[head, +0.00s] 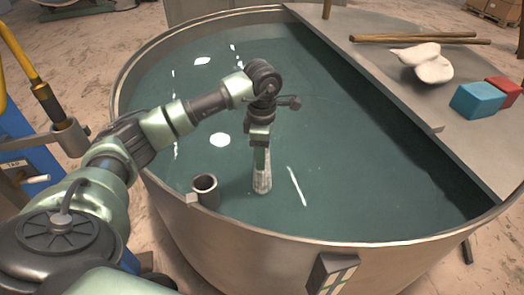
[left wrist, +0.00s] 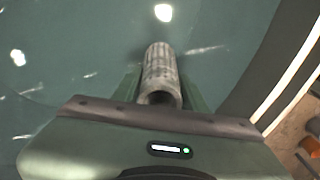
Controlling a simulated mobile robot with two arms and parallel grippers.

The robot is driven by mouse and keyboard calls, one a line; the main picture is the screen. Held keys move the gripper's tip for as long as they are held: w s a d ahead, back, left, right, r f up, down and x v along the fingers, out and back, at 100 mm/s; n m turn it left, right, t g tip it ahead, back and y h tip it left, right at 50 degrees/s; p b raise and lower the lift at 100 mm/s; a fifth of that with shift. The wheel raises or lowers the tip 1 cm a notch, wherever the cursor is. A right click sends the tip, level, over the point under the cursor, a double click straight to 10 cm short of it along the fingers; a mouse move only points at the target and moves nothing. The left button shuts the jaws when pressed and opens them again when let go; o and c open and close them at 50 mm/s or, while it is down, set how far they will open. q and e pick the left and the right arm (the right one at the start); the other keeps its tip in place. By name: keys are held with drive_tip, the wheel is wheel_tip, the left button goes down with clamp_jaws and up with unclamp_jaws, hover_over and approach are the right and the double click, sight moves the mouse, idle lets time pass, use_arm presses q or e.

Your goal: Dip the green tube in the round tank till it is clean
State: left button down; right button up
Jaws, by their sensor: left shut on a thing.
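The round tank (head: 262,237) is a wide metal vessel filled with dark teal water (head: 330,140). My left gripper (head: 261,148) reaches over the water and points down. It is shut on the tube (head: 262,180), which also shows in the left wrist view (left wrist: 161,72) between the fingers (left wrist: 160,95). The tube looks pale grey and mottled, with streaks along its side. It hangs nearly upright; I cannot tell how much of its lower end is under the water. My right gripper is not in view.
A small open metal cup (head: 205,190) sits at the tank's near left rim. A flat ledge (head: 400,100) covers the right side, bearing a white lumpy thing (head: 428,62), wooden rods (head: 405,38), a blue block (head: 477,101) and a red block (head: 503,91). Open water surrounds the tube.

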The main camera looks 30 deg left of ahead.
use_arm(q)
wheel_tip(320, 180, down, 14)
drive_tip(key=b, duration=1)
drive_tip(key=shift+r, duration=0.1)
idle(0.9)
drive_tip(key=shift+r, duration=0.1)
idle(1.5)
wheel_tip(320, 180, up, 20)
drive_tip(key=p, duration=1.2)
drive_tip(key=shift+p, duration=0.3)
wheel_tip(320, 180, up, 12)
drive_tip(key=p, duration=0.7)
drive_tip(key=shift+p, duration=0.3)
